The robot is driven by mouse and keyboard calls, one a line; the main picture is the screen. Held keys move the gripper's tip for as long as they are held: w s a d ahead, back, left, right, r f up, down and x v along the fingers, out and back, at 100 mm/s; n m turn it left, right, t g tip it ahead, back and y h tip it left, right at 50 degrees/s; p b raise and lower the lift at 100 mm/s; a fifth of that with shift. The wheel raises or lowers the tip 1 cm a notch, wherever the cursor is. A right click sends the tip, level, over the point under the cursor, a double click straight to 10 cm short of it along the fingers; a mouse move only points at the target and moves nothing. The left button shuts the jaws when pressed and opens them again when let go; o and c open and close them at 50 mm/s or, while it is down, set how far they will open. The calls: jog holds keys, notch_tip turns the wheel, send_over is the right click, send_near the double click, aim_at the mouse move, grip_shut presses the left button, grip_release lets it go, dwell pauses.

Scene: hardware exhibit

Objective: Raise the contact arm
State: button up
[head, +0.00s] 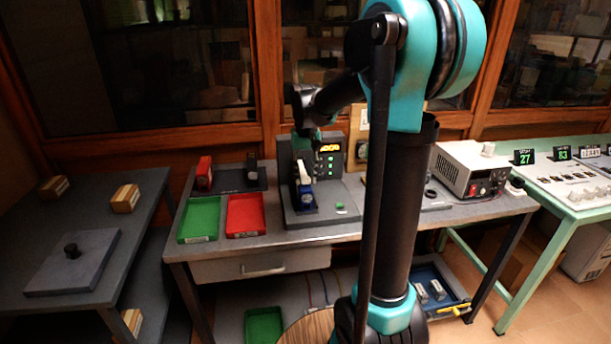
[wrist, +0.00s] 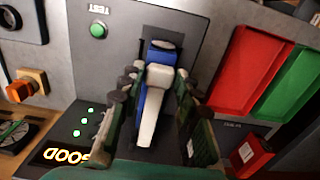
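The white contact arm (wrist: 149,118) belongs to the grey test fixture (head: 335,200) on the workbench. It also shows in the head view as a small pale lever (head: 303,172). A blue part (wrist: 163,50) with a pale top lies at its far end; it shows dark blue in the head view (head: 307,194). My gripper (wrist: 160,78) reaches over the fixture with one finger on each side of the contact arm. The fingers look apart, with narrow gaps beside the arm; contact cannot be made out. The fixture display (wrist: 66,155) reads GOOD, with green lights beside it.
A green TEST button (wrist: 98,30) is on the fixture. A green tray (head: 199,219) and a red tray (head: 245,214) lie left of the fixture in the head view. A power supply (head: 470,168) stands to the right. A small red box (wrist: 250,152) is near the trays.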

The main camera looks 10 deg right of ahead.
aim_at(302, 171)
grip_shut()
jog(key=shift+w+r, duration=0.15)
jog(key=shift+r, duration=0.4)
jog(key=shift+w+r, duration=0.15)
jog(key=shift+r, duration=0.4)
jog(key=shift+w+r, duration=1.5)
jog(key=shift+w, duration=0.95)
jog(key=shift+w+r, duration=1.5)
jog(key=shift+w, duration=1)
jog(key=shift+w+r, duration=1.5)
jog(key=shift+w, duration=1.05)
